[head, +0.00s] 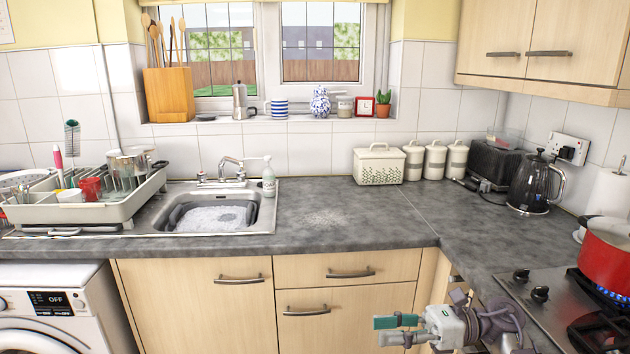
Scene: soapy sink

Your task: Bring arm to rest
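My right gripper (384,331) is in the head view at the bottom, right of centre. It points left, in front of the wooden cabinet fronts and below the worktop edge. Its two fingers, one with a green face, lie apart with a gap between them, and I see nothing held there. My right arm comes in from the lower right. My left gripper and arm are not in view.
The worktop (340,215) is mostly clear in the middle. A dish rack (120,210) stands left of the sink. A hob (530,312) with a lit blue flame and a red pot (607,252) is right of my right gripper. A kettle (533,185) stands behind.

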